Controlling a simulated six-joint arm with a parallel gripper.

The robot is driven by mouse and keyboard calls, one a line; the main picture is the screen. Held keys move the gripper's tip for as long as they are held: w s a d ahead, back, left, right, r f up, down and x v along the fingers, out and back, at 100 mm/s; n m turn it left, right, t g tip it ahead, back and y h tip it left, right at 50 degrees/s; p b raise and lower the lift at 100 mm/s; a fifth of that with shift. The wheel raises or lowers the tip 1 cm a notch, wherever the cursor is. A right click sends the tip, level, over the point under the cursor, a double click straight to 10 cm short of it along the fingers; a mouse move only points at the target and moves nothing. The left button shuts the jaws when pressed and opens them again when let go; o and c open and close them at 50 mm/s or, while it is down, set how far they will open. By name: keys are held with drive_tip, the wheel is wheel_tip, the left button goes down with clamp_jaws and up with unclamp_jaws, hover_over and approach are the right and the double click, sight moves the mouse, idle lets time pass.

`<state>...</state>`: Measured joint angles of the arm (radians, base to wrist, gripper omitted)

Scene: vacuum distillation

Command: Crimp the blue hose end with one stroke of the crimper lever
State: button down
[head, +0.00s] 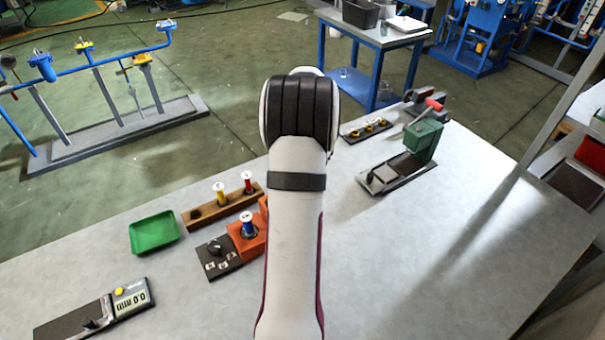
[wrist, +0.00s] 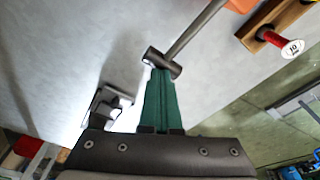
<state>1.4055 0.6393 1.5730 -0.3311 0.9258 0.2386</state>
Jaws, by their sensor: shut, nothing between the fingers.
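The blue hose end (head: 249,230), white-topped, stands upright in the orange crimper (head: 251,253), just left of my arm in the head view. A corner of the orange body (wrist: 240,4) shows at the top of the wrist view. From it the grey lever rod (wrist: 196,30) runs down to a dark cross-bar handle (wrist: 156,60). My gripper (wrist: 162,74) has green fingers, shut and empty, with their tips at this handle. I cannot tell whether they touch it. In the head view my arm hides the gripper and the lever.
A wooden rack holds yellow (head: 220,193) and red (head: 247,182) hose ends. A green tray (head: 154,233) and a gauge reading 0.0 mm (head: 131,297) lie left. A green press (head: 422,140) with a red-gripped lever stands right. The table's right front is clear.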

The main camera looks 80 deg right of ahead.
drive_tip(key=shift+f, duration=0.4)
drive_tip(key=shift+f, duration=0.8)
drive_tip(key=shift+f, duration=0.5)
drive_tip(key=shift+a, duration=0.1)
wheel_tip(320, 180, up, 13)
drive_tip(key=shift+r, duration=0.2)
idle(0.5)
idle(0.5)
